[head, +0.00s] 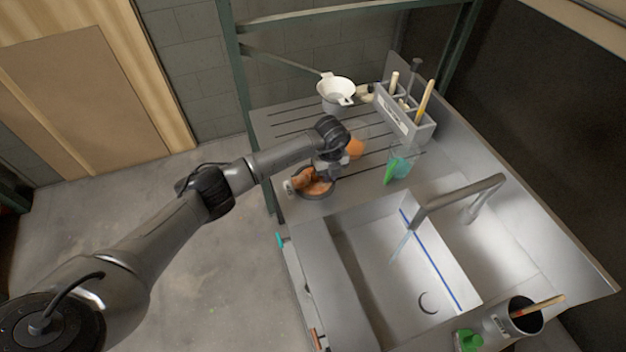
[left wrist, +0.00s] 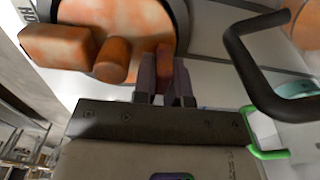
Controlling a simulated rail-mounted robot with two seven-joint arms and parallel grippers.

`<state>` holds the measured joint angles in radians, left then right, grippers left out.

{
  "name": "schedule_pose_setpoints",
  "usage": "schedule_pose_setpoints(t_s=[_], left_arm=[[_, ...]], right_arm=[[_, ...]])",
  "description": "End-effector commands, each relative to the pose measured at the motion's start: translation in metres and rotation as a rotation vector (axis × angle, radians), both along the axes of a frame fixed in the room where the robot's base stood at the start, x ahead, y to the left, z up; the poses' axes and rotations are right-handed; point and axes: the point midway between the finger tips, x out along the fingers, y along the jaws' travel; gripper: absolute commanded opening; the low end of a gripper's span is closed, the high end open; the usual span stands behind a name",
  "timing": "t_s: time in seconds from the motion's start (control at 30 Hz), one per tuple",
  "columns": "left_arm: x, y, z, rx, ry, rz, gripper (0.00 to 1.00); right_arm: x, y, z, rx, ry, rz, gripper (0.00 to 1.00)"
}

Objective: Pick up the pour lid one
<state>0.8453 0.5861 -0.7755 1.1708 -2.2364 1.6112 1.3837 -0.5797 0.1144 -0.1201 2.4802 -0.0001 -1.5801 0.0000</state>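The pour lid (head: 318,186) is an orange-brown stained round piece with a dark rim, low at the front left of the drainboard in the head view. In the left wrist view the lid (left wrist: 105,45) fills the upper left, with a blocky spout and a round stub. My left gripper (left wrist: 165,82) is over it, its two fingers close together on either side of a small orange tab of the lid. The fingers look shut on that tab. The arm hides part of the lid in the head view. My right gripper is not in view.
An orange-stained clear vessel (head: 356,147) stands just behind my gripper. A green-handled jug (head: 398,166) is to the right. A black handle (left wrist: 245,65) rises close beside my fingers. A white strainer (head: 336,90) and a tool rack (head: 405,118) stand farther back; the sink (head: 400,270) lies in front.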

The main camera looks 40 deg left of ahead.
Motion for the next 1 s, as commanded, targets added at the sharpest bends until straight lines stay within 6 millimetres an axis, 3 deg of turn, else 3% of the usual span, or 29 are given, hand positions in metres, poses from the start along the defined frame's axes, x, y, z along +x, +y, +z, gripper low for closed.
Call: schedule_pose_setpoints(t_s=[0.1,0.5,0.77,1.0], left_arm=[[0.0,0.0,0.0,0.0,0.0,0.0,0.0],[0.0,0.0,0.003,0.0,-0.001,0.0,0.0],[0.001,0.001,0.043,0.001,-0.006,-0.001,0.0],[0.011,-0.049,0.072,-0.001,-0.004,-0.005,0.0]], right_arm=[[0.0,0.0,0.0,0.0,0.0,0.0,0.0],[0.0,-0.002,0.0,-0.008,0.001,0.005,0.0],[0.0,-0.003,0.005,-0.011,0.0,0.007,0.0],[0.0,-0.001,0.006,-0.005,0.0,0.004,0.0]])
